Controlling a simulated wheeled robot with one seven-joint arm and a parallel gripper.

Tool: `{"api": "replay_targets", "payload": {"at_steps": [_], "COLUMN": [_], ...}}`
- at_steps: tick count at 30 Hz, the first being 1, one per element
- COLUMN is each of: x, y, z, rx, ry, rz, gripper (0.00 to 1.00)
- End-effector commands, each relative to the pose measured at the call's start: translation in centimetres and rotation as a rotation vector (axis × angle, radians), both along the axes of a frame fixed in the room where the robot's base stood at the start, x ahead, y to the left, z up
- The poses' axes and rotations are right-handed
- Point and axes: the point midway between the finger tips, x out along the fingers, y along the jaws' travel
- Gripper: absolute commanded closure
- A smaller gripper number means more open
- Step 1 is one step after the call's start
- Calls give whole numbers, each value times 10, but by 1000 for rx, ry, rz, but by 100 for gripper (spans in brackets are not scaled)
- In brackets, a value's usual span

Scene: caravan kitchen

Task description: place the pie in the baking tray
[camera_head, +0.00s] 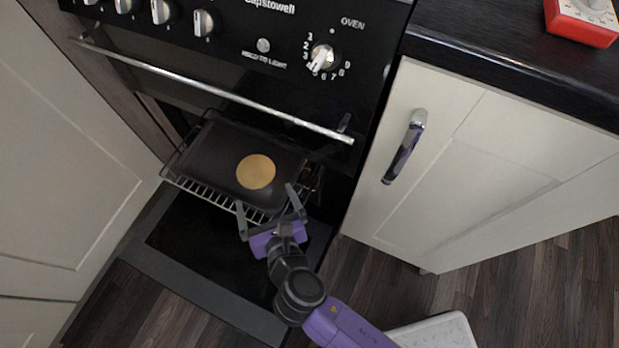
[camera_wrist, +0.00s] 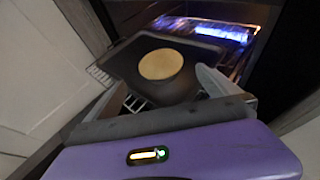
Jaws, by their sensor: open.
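The pie (camera_head: 256,171) is a round golden disc lying on the dark baking tray (camera_head: 215,150). The tray rests on a wire rack at the open oven. In the wrist view, the pie (camera_wrist: 161,64) sits on the near part of the tray (camera_wrist: 128,62). My gripper (camera_head: 265,197) is open and empty at the tray's near edge, just in front of the pie and apart from it. In the wrist view, one finger (camera_wrist: 215,82) shows right of the pie; the other finger is hard to make out.
The oven door (camera_head: 215,250) is folded down below the rack (camera_head: 205,191). The oven handle (camera_head: 215,92) crosses above the tray. A cream cupboard (camera_head: 470,170) stands at right, and cream panels (camera_head: 60,150) stand at left. A red kitchen scale or timer (camera_head: 583,22) sits on the worktop.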

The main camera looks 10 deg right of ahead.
Motion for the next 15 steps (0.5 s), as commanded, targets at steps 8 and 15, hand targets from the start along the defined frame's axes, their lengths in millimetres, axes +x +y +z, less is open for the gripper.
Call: {"api": "replay_targets", "payload": {"at_steps": [8,15], "x": [-14,-90], "y": [-14,-78], "z": [-9,-20], "rx": [107,765], "ry": [40,215], "rz": [-40,-307], "gripper": [0,0]}}
